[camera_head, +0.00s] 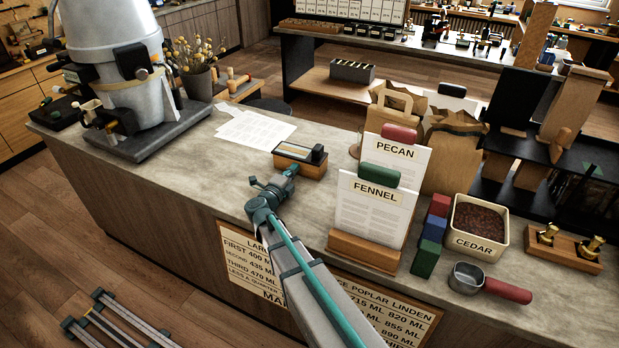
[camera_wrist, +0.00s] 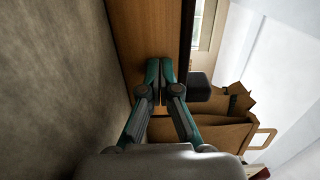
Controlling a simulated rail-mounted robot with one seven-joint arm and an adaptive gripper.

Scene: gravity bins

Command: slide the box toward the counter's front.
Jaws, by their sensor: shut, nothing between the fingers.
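A small wooden box (camera_head: 299,164) with a pale framed top and a dark part at its right end sits on the stone-topped counter (camera_head: 215,180), in the middle of the head view. My gripper (camera_head: 291,170) reaches over the counter from the front, its tip at the box's near left side. In the wrist view, my gripper (camera_wrist: 160,70) is shut and empty, with its teal fingertips together in front of the box's wooden face (camera_wrist: 128,38). Whether the fingertips touch the box cannot be told. The box's far side is hidden.
Paper sheets (camera_head: 256,128) lie behind the box to the left. The FENNEL card stand (camera_head: 368,250) and paper bags (camera_head: 452,150) stand to its right. A grey metal hopper (camera_head: 112,55) stands at the left. Counter left of my gripper is bare.

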